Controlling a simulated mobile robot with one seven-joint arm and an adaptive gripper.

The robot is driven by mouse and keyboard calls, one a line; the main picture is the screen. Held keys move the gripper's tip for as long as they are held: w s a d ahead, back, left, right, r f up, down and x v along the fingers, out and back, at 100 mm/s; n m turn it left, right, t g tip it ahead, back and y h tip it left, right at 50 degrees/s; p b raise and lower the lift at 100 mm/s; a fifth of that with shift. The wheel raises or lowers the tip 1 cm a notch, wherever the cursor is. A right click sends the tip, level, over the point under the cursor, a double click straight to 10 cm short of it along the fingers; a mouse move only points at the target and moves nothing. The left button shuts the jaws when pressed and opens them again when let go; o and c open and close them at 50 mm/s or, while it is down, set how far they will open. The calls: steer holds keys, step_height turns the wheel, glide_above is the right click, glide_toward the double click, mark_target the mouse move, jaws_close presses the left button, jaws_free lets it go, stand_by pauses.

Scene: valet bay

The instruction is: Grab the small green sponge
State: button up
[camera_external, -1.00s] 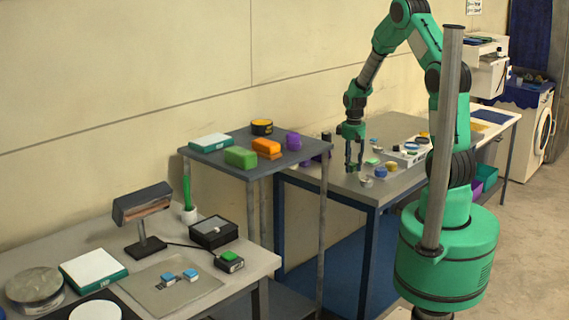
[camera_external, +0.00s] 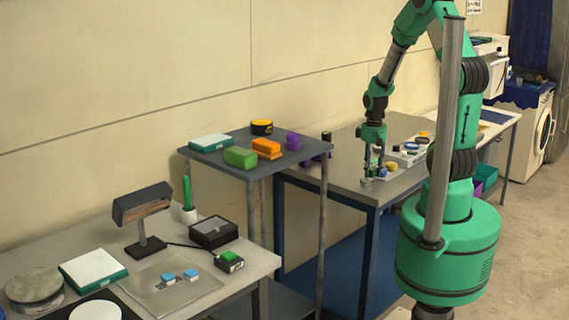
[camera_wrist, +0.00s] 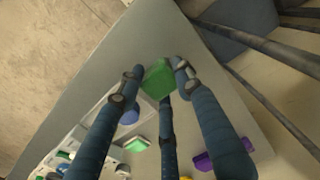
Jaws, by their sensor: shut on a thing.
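A small green block, which looks like the green sponge (camera_wrist: 158,80), is between my fingertips in the wrist view. My gripper (camera_wrist: 160,73) is shut on it, with fingers at its left and right sides and a third finger below it in the picture. In the external view my gripper (camera_external: 373,170) points down, low at the near edge of the grey table (camera_external: 345,172). The held block is not clear there, being small and partly behind the fingers. I cannot tell whether it still touches the table.
A second green piece with a pale edge (camera_wrist: 137,145) and a blue round thing (camera_wrist: 129,115) lie nearby. A yellow thing (camera_external: 391,167) is right of my gripper. A white tray (camera_external: 405,158) with small items is behind. A purple object (camera_wrist: 205,160) shows lower right.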

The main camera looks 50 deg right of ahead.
steer(key=shift+s+a+r, duration=0.1)
steer(key=shift+s+a, duration=0.2)
steer(key=shift+s, duration=0.5)
steer(key=shift+w, duration=0.1)
